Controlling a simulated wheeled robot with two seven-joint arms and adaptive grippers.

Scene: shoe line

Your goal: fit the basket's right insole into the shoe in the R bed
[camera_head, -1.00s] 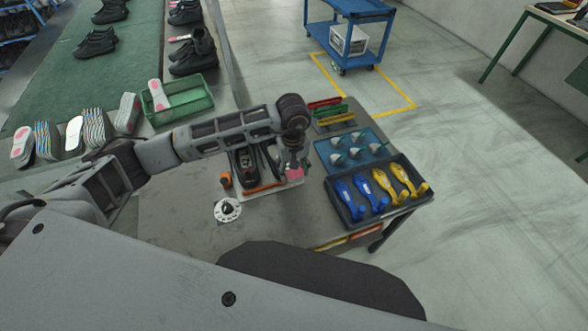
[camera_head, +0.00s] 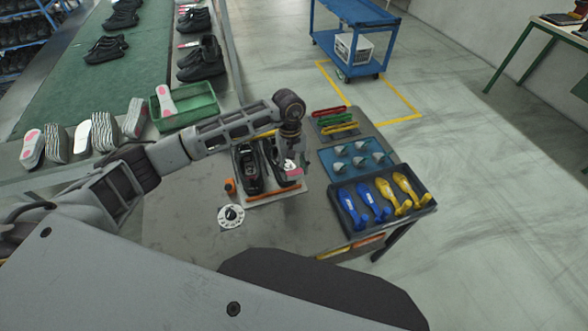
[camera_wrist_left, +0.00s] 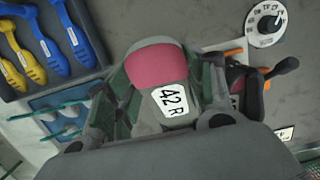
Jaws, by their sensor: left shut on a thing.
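My left gripper (camera_head: 290,160) is shut on an insole with a pink heel (camera_head: 294,171). In the left wrist view the insole (camera_wrist_left: 158,68) sits between the fingers (camera_wrist_left: 165,90), its white label reading 42 R. Its far part is hidden by the gripper. Two black shoes stand side by side in a fixture on the table. The left shoe (camera_head: 248,170) is clear; the right shoe (camera_head: 275,163) is partly covered by my gripper. The insole is over or beside the right shoe's near end; I cannot tell its height. The green basket (camera_head: 206,112) holds one more pink-and-white insole (camera_head: 166,101).
A dark tray (camera_head: 351,229) of blue and yellow tools and a blue mat (camera_head: 330,163) with grey cones lie to the right. A white dial (camera_head: 231,216) lies in front of the fixture. The table's front left (camera_head: 180,215) is bare. Several insoles stand left of the basket.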

